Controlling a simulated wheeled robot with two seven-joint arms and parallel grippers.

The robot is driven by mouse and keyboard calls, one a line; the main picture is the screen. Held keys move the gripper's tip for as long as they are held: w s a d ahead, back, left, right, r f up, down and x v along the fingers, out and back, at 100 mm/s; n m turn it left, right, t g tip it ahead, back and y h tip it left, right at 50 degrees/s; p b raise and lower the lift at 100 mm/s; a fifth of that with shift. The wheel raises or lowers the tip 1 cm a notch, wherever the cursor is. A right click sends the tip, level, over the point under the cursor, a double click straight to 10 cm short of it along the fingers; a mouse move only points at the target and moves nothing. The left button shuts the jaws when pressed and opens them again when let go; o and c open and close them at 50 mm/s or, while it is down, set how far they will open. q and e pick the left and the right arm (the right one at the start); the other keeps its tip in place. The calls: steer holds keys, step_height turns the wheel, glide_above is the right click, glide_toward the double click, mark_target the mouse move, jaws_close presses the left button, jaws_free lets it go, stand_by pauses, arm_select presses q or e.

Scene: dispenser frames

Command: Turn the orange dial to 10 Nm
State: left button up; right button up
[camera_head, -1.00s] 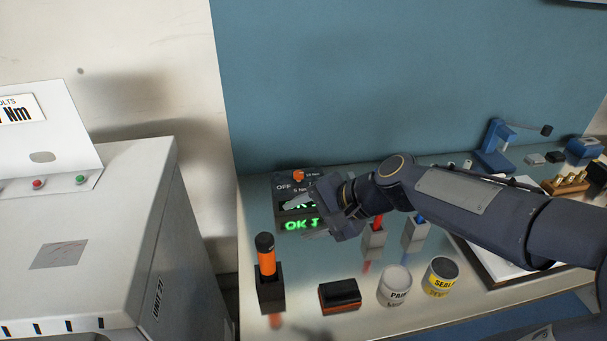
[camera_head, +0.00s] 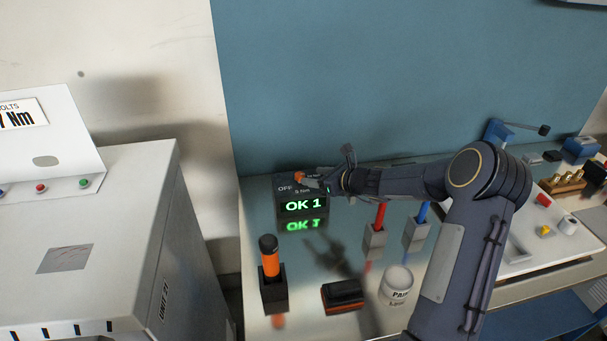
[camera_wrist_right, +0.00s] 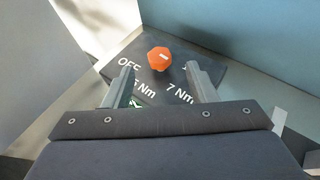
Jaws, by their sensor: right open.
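The orange dial (camera_head: 299,177) sits on top of a dark box (camera_head: 288,208) whose green display reads "OK 1". The right wrist view shows the dial (camera_wrist_right: 159,58) with a short white mark on its face, and labels OFF, 5 Nm and 7 Nm around it. Another label at the dial's right is mostly hidden by a finger. My right gripper (camera_head: 328,172) is open, just right of the dial. In the right wrist view its fingers (camera_wrist_right: 160,80) are spread on the near side of the dial, with nothing between their tips. My left gripper is not in view.
An orange-handled tool (camera_head: 270,259) stands in a holder at the bench front, beside a dark and orange block (camera_head: 343,295) and a white can (camera_head: 397,284). Red (camera_head: 379,220) and blue (camera_head: 420,217) tools stand under my arm. A grey cabinet (camera_head: 120,220) is at left.

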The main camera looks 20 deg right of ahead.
mark_target(300, 174)
steer(key=p+x, duration=0.1)
steer(key=x, duration=0.4)
steer(key=shift+w+a+f, duration=0.1)
steer(key=shift+w+a, duration=0.1)
steer(key=c, duration=1)
